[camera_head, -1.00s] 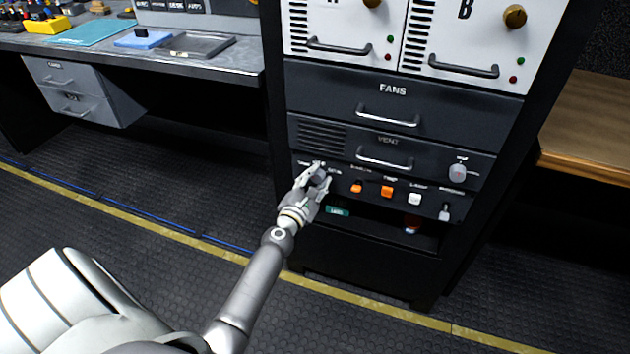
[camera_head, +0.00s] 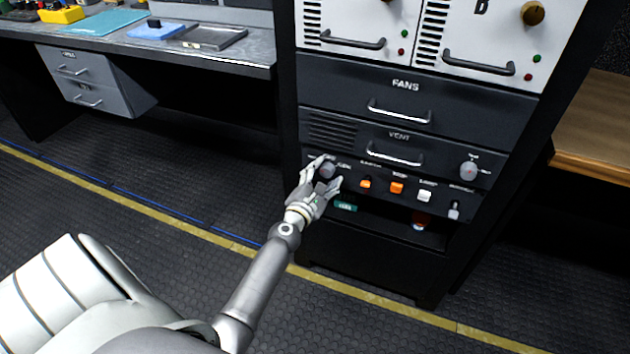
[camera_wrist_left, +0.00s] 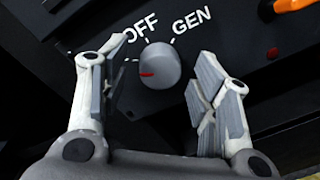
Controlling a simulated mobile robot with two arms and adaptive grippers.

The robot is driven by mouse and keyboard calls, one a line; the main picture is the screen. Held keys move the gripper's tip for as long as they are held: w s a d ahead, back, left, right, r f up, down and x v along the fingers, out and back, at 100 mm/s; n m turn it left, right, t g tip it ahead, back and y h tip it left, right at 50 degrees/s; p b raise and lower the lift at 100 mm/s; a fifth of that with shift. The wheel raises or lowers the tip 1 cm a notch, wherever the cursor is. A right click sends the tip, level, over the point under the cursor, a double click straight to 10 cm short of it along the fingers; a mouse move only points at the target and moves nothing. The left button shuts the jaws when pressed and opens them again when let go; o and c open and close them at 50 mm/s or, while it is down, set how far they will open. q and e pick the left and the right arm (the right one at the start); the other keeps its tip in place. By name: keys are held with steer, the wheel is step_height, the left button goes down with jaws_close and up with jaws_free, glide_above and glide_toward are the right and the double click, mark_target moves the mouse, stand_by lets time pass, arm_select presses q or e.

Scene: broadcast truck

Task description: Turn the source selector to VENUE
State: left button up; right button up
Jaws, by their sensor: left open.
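The source selector is a round grey knob with a red pointer line (camera_wrist_left: 160,64) on the dark lower rack panel. In the left wrist view OFF shows above it to the left and GEN to its upper right. The red line points left, slightly downward, toward my left finger. No VENUE label is readable; the panel there is partly hidden by that finger. My left gripper (camera_head: 330,171) is open, one finger on each side of the knob, with visible gaps between the fingers and the knob. My right gripper is not in view.
Right of the selector are orange switches (camera_head: 397,188), a white switch (camera_head: 424,196) and another grey knob (camera_head: 469,171). The VENT drawer handle (camera_head: 395,154) sticks out above. An open shelf (camera_head: 385,222) lies below. A desk (camera_head: 240,62) stands at left.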

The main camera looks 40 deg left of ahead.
arm_select(q)
steer(key=v, duration=1.1)
steer(key=shift+s, duration=0.2)
